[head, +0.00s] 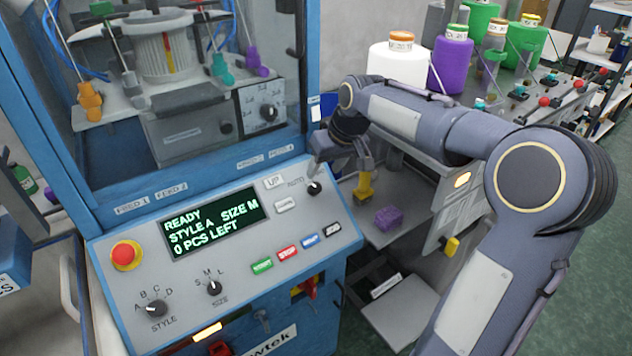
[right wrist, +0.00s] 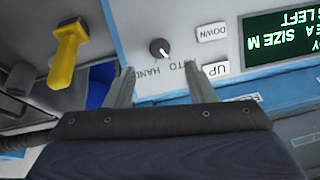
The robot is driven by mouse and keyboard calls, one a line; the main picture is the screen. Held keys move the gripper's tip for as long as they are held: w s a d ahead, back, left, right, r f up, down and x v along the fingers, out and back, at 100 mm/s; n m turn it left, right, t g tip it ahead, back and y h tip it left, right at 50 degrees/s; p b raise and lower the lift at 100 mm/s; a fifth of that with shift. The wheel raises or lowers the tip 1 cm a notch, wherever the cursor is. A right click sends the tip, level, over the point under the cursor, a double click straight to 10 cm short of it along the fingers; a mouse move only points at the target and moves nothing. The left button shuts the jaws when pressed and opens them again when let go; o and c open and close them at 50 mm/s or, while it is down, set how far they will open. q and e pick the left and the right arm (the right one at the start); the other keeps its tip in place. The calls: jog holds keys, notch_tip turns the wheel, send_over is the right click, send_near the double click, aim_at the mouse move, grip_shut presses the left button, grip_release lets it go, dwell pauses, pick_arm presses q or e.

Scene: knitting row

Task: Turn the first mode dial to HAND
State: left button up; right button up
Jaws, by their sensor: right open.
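The mode dial (head: 314,187) is a small dark round knob at the upper right of the grey control panel. It also shows in the right wrist view (right wrist: 160,48), with its white pointer toward the AUTO label. The HAND label (right wrist: 146,71) shows upside down there; in the head view the gripper hides it. My right gripper (head: 341,165) is open and empty, just beyond the dial's upper right. In the right wrist view its two fingers (right wrist: 163,78) stand apart, with the dial between and ahead of them, not touched. My left gripper is not in view.
The panel (head: 120,290) also carries a red stop button (head: 126,255), a lit display (head: 214,222), UP and DOWN keys, coloured buttons and STYLE and SIZE dials. A yellow handle (right wrist: 68,52) stands close to the fingers. A purple piece (head: 388,218) lies on the shelf to the right.

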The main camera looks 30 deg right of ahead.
aim_at(317, 185)
jog(key=x, duration=0.7)
jog(key=shift+c, duration=0.4)
jog(key=c, duration=0.9)
jog(key=shift+m, duration=0.4)
jog(key=m, duration=0.2)
jog(key=m+y, duration=0.1)
jog(key=m, duration=0.2)
jog(key=shift+d+t+y, duration=0.2)
jog(key=shift+t+y, duration=0.1)
jog(key=shift+t, duration=0.1)
jog(key=m, duration=0.2)
jog(key=m+t+b, duration=0.1)
jog(key=m, duration=0.2)
jog(key=shift+s+d+f+y, duration=0.1)
jog(key=shift+s+y, duration=0.05)
jog(key=shift+y, duration=0.25)
jog(key=shift+m, duration=0.3)
